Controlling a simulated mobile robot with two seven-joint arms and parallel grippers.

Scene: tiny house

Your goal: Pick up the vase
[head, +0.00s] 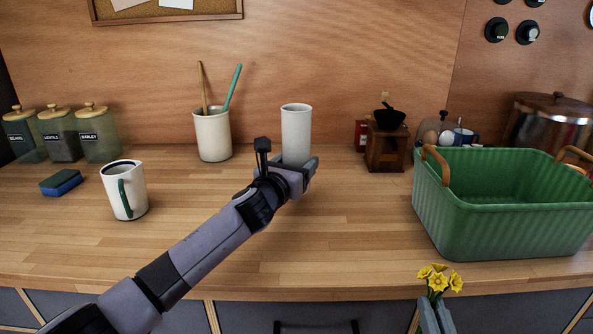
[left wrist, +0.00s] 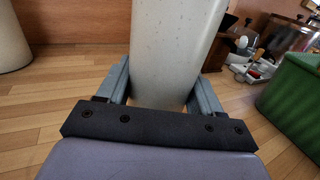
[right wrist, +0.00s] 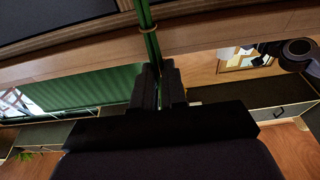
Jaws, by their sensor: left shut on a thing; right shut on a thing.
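The vase (head: 296,122) is a tall pale speckled cylinder, upright over the middle of the wooden counter. My left gripper (head: 300,172) is shut on its lower part, with a finger on each side. The vase also fills the top middle of the left wrist view (left wrist: 172,45). The head view hides its base, so I cannot tell whether it touches the counter. My right gripper (head: 431,312) is at the counter's front edge, shut on the green stems of yellow flowers (head: 439,279). The stems (right wrist: 151,40) run up between its fingers in the right wrist view.
A utensil crock (head: 212,137) stands left of the vase and a white pitcher (head: 125,192) nearer left. A sponge (head: 61,183) and jars (head: 60,136) are far left. A coffee grinder (head: 385,148) and green basket (head: 500,220) are right. The front middle counter is clear.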

